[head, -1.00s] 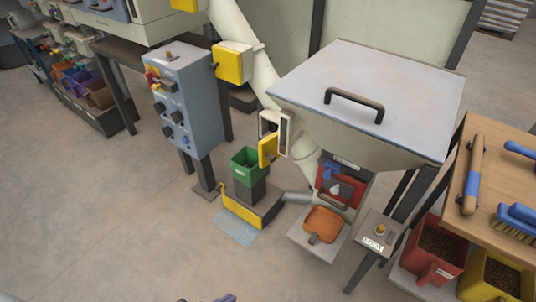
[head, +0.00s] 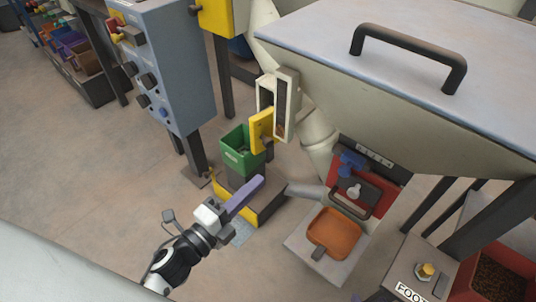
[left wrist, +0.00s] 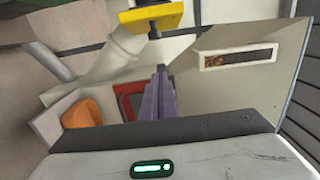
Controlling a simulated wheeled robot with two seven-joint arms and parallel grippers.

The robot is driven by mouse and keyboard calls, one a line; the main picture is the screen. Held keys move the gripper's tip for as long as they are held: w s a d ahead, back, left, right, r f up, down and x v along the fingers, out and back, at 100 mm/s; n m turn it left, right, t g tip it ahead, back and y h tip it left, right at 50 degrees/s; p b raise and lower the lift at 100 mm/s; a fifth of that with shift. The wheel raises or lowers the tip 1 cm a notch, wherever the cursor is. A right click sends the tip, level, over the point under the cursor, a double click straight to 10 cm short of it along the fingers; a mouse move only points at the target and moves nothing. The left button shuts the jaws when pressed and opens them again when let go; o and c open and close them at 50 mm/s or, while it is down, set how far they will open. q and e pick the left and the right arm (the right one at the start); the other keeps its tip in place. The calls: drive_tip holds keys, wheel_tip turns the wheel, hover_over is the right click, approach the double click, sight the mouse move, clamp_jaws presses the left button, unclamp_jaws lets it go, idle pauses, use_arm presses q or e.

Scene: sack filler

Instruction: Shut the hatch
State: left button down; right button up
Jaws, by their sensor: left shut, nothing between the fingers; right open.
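The hatch is a yellow flap (head: 261,131) on the pale chute, in the middle of the head view. It stands swung out from a pale upright frame (head: 284,103) with a dark opening. A yellow plate with a dark knob (left wrist: 150,16) at the top of the left wrist view looks like the same flap. My left gripper (head: 258,184) has its purple fingers shut and empty. In the head view it appears below the flap, apart from it. Its fingers (left wrist: 161,75) point up the middle of the left wrist view. My right gripper is out of view.
A green bin (head: 236,160) stands just left of the flap. A grey control box (head: 165,75) is further left. The big hopper (head: 400,65) with a black handle fills the upper right. An orange scoop-like tray (head: 333,233) sits below the chute.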

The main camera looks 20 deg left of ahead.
use_arm(q)
drive_tip(key=w, duration=1)
drive_tip(key=shift+w+a+b, duration=0.15)
drive_tip(key=shift+a+b, duration=0.2)
drive_tip(key=shift+b, duration=0.05)
